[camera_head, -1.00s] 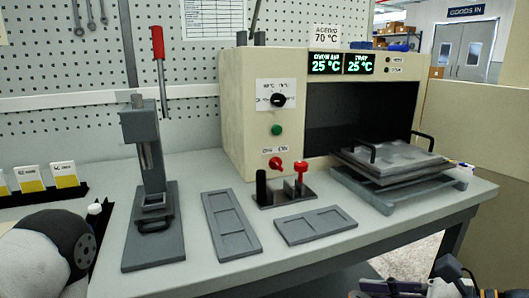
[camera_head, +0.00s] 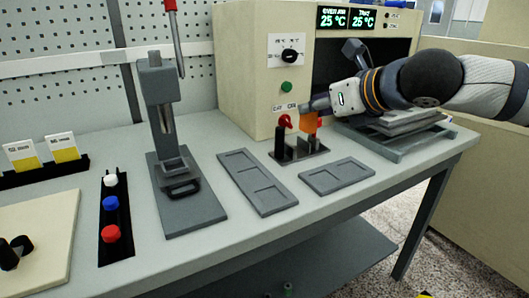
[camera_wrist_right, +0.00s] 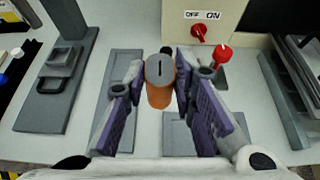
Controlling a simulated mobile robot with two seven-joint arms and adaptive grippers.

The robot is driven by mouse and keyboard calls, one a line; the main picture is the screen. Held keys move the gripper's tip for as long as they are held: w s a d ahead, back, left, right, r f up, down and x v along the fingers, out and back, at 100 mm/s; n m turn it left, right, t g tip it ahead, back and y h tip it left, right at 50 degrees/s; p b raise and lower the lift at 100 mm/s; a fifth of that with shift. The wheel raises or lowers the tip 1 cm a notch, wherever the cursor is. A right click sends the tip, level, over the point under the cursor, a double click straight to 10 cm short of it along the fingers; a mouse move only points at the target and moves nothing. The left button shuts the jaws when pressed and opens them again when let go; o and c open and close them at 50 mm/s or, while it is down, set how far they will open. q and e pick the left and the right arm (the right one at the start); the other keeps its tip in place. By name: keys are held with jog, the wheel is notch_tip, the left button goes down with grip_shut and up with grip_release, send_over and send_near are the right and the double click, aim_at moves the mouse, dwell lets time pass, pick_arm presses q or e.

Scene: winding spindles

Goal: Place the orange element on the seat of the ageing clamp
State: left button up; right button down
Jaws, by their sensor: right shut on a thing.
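The orange element (camera_wrist_right: 159,92) is a short cylinder with a slotted grey top. My right gripper (camera_wrist_right: 160,88) is shut on it, with a purple-padded finger on each side. In the head view the orange element (camera_head: 309,122) shows under my right gripper (camera_head: 308,107), at the grey stand in front of the oven. I cannot tell whether it still touches the stand. The ageing clamp (camera_head: 161,85) stands to the left, upright on a grey base, with its seat (camera_head: 178,166) empty in the lower frame. My left gripper is not in view.
The grey stand (camera_head: 287,159) has a black post (camera_head: 280,140). A red lever (camera_wrist_right: 222,53) stands close to my right gripper. The oven (camera_head: 240,75) is behind. A rack with coloured caps (camera_head: 112,215) is at left.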

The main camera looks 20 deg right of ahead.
jog(key=w+d+f+b, duration=0.1)
jog(key=w+f, duration=0.2)
jog(key=w, duration=0.1)
jog(key=w+d+f+b, duration=0.1)
jog(key=w+d+f, duration=0.1)
jog(key=w+f, duration=0.1)
jog(key=w+d+f+b, duration=0.1)
jog(key=w+d+f, duration=0.1)
jog(key=w+f, duration=0.2)
jog(key=shift+w+f, duration=0.1)
jog(key=shift+w, duration=0.75)
jog(key=shift+w+f+b, duration=0.15)
jog(key=shift+f+b, duration=0.7)
jog(key=shift+f, duration=0.75)
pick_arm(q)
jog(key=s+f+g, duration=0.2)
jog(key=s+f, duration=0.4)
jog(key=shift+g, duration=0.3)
pick_arm(e)
jog(key=c, duration=1.3)
grip_release()
jog(key=shift+c, duration=0.2)
